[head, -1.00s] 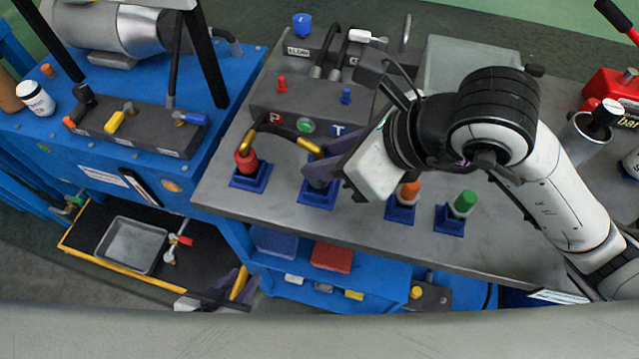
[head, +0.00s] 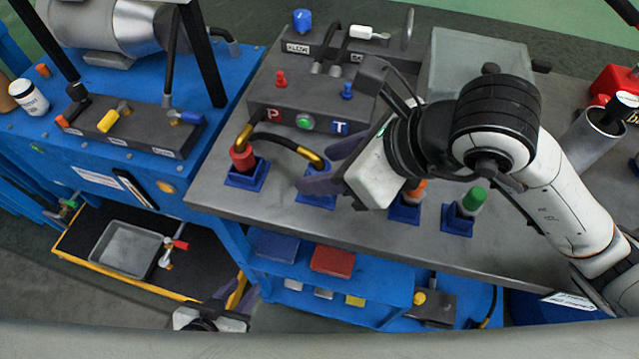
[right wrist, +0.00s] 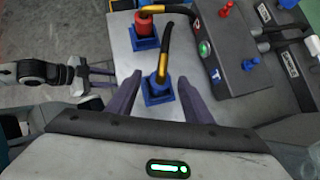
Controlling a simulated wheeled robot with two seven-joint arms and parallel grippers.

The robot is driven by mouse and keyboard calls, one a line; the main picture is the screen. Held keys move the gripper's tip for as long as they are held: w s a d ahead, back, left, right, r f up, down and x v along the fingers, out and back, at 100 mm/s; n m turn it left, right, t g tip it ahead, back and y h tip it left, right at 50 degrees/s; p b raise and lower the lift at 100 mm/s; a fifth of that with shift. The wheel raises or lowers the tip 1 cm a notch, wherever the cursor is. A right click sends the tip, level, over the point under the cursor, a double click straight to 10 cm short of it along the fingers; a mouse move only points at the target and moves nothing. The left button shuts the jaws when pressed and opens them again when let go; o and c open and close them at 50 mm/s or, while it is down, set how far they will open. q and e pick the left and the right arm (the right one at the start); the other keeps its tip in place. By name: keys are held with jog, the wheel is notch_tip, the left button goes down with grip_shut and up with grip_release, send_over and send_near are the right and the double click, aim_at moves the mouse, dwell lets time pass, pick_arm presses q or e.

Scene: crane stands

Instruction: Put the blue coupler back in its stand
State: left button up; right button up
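The blue coupler (right wrist: 159,90) stands upright in its blue stand (right wrist: 150,101), with the brass hose end on top. In the head view the same blue stand (head: 312,198) is second from the left, partly hidden by my right gripper (head: 329,166). In the right wrist view my right gripper (right wrist: 160,82) has its purple fingers spread on both sides of the coupler, with gaps to it. My left gripper (head: 232,294) is low, near the front edge, away from the stands. In the right wrist view its fingers look apart and empty.
A red coupler (head: 243,158) stands to the left, joined by the hose (head: 287,143). An orange coupler (head: 414,190) and a green coupler (head: 473,199) stand to the right. The dark valve block (head: 320,100) is behind. The front of the grey bench is clear.

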dwell(0.4)
pick_arm(q)
jog(key=shift+r+p, duration=1.15)
pick_arm(e)
jog(key=shift+v, duration=2.55)
